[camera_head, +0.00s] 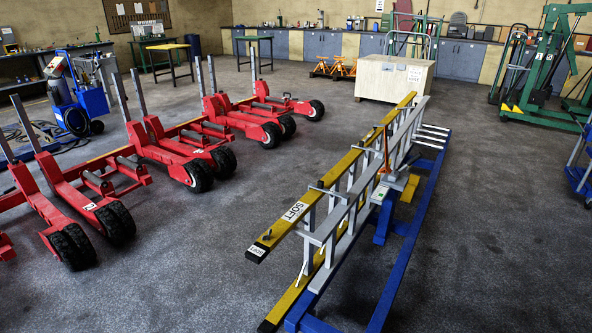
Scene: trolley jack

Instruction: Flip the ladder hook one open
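A long ladder (335,205) with yellow and silver-grey rails lies on its side edge on a low blue frame (402,235), right of the middle. Its near end carries white labels, one reading "SOFT". A thin orange-brown upright piece (386,150) stands at the ladder's middle, and small dark fittings show along the top rail. I cannot tell which of these, if any, is ladder hook one, or whether a hook is open or shut. Neither of my grippers is in view.
Red wheeled trolley jacks (180,150) fill the left floor. A pale crate (396,78) stands beyond the ladder's far end. A green lifting machine (540,75) is at the back right. Open grey floor (480,270) lies right of the ladder, with more between the ladder and the jacks.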

